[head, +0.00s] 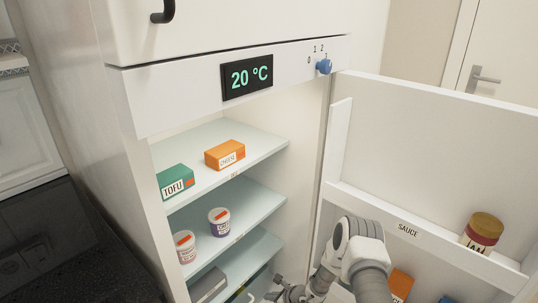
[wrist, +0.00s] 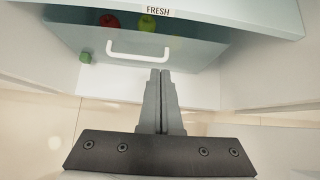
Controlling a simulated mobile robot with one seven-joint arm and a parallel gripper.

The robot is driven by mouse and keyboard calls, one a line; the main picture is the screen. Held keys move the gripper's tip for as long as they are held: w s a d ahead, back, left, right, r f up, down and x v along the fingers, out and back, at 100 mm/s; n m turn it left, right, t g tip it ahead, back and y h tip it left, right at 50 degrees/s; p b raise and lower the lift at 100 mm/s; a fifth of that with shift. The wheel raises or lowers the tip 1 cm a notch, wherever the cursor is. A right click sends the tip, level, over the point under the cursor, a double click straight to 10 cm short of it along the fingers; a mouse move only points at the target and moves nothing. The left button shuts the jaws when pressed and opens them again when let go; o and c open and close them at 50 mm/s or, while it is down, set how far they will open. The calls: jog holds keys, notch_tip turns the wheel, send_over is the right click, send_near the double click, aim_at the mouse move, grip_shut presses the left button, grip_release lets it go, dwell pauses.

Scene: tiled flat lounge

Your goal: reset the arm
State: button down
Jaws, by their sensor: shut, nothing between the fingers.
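My gripper shows in the wrist view (wrist: 160,73) with its two fingers together and nothing between them. It is in front of the fridge's lower drawer (wrist: 195,50), which has a white handle (wrist: 139,49). In the head view my arm (head: 357,255) reaches down in front of the open fridge, between the shelves and the open door. The gripper (head: 272,294) shows only partly at the bottom edge there.
The open fridge door (head: 430,130) stands to the right, with a jar (head: 482,232) in its rack. Shelves (head: 262,143) hold a tofu box (head: 175,182), a cheese box (head: 225,154) and tubs (head: 219,221). Red and green round items (wrist: 147,23) lie in the drawer.

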jog(key=w+a+r+n+y, duration=0.1)
jog(key=w+r+n, duration=0.15)
jog(key=r, duration=0.65)
jog(key=w+a+r+n+y, duration=0.1)
jog(key=r+n, duration=0.3)
jog(key=r, duration=0.6)
jog(key=s+r+n+g, duration=0.1)
jog(key=s+r+n, duration=0.15)
jog(key=r, duration=0.55)
jog(key=s+r+n+g, duration=0.1)
jog(key=r+n, duration=0.3)
jog(key=r, duration=0.5)
jog(key=s+d+r+n+h, duration=0.35)
jog(key=s+r+n, duration=0.35)
jog(key=s+r, duration=0.65)
jog(key=s+d+r+n+t+h, duration=0.1)
jog(key=s+d+r+n+h, duration=0.25)
jog(key=s+d, duration=0.4)
jog(key=s+d+r+n+t+h, duration=0.15)
jog(key=s+d+r, duration=0.3)
jog(key=s, duration=0.65)
notch_tip(320, 180, up, 18)
jog(key=p, duration=1.8)
jog(key=shift+w+n+g+p, duration=0.25)
jog(key=shift+n+g+p, duration=0.05)
jog(key=shift+g+p, duration=0.1)
jog(key=shift+d+f, duration=0.1)
